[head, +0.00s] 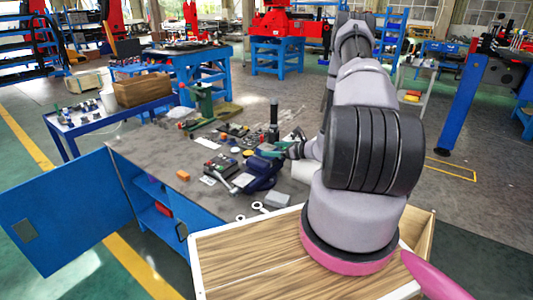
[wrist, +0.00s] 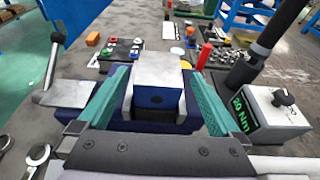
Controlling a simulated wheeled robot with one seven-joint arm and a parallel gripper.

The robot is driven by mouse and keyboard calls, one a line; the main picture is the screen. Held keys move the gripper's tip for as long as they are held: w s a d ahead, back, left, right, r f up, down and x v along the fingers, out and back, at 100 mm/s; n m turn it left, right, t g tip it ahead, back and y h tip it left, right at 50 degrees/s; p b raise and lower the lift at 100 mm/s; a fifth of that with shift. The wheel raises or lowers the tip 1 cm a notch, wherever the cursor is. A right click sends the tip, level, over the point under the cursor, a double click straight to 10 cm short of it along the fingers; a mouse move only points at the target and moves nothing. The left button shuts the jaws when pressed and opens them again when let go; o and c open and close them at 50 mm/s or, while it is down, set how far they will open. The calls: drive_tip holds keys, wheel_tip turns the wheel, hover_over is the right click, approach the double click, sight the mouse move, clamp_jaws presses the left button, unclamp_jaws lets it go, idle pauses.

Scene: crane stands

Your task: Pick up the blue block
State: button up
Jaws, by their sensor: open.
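A blue block (wrist: 157,98) with a pale grey top shows in the middle of the wrist view. It sits in a dark blue vise-like body on the bench. My gripper (wrist: 160,82) is open, with one teal finger on each side of the block. A gap to each finger seems to remain, but contact is hard to judge. In the head view my gripper (head: 274,153) is low over the bench at the dark blue vise (head: 257,172). I cannot make out the block separately there.
The grey workbench (head: 150,150) holds an orange block (head: 183,176), a light grey block (head: 277,200) and ring wrenches (head: 258,207).

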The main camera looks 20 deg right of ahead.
drive_tip(key=x, duration=0.3)
drive_tip(key=shift+w+a, duration=0.3)
clamp_jaws()
drive_tip(key=shift+r, duration=0.1)
wheel_tip(320, 180, up, 10)
drive_tip(key=shift+r, duration=0.1)
wheel_tip(320, 180, up, 9)
drive_tip(key=m+t+h, duration=0.1)
drive_tip(key=h, duration=0.1)
hover_over(269, 148)
drive_tip(key=w+a, duration=0.2)
drive_tip(key=a, duration=0.2)
drive_tip(key=s+a+r+m+h, duration=0.1)
drive_tip(key=s+a+r+m, duration=0.1)
drive_tip(key=r, duration=0.7)
drive_tip(key=shift+s+a+t+h, duration=0.4)
drive_tip(key=shift+s+a, duration=0.05)
drive_tip(key=shift+s, duration=0.15)
